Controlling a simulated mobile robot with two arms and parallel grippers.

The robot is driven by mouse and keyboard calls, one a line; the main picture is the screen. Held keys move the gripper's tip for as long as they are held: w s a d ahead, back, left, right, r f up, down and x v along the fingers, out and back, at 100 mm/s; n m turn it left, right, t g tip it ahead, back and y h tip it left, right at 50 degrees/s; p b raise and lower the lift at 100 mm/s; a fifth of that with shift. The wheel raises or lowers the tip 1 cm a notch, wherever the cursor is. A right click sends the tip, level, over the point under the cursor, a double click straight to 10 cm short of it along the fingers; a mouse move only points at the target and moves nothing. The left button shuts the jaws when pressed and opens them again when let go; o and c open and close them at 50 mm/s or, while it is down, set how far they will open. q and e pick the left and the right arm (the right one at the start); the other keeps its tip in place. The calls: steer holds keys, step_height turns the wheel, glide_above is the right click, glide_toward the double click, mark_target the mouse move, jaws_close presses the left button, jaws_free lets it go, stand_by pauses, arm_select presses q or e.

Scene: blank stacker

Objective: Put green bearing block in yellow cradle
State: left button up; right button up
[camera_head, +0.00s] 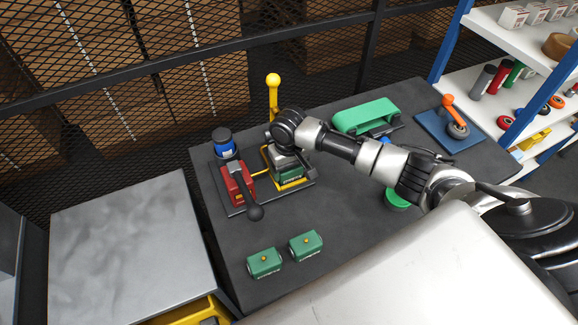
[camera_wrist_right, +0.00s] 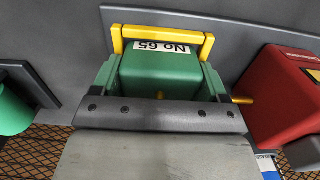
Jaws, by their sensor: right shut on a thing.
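My right gripper (camera_head: 287,164) is shut on a green bearing block (camera_head: 291,174) at the yellow cradle (camera_head: 292,185) on the dark table. In the right wrist view the held block (camera_wrist_right: 160,75) shows a white label reading "No 65". It sits between my fingers (camera_wrist_right: 160,84). The cradle's yellow bar (camera_wrist_right: 162,32) runs close along the block's labelled edge, with short ends turning down beside it. The block's underside is hidden, so I cannot tell whether it rests fully on the cradle. My left gripper is not in view.
A red clamp unit (camera_head: 237,184) with a black-knobbed lever stands just left of the cradle, a blue cylinder (camera_head: 222,142) behind it. A yellow-knobbed post (camera_head: 273,95) rises behind. Two more green blocks (camera_head: 264,263) (camera_head: 306,245) stand at the table's front. A green machine (camera_head: 364,115) is at right.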

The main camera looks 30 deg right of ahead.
steer(key=o, duration=1.3)
steer(key=shift+f, duration=0.1)
steer(key=shift+o, duration=0.2)
step_height(320, 180, up, 12)
steer(key=shift+r+b, duration=0.15)
steer(key=shift+b, duration=0.55)
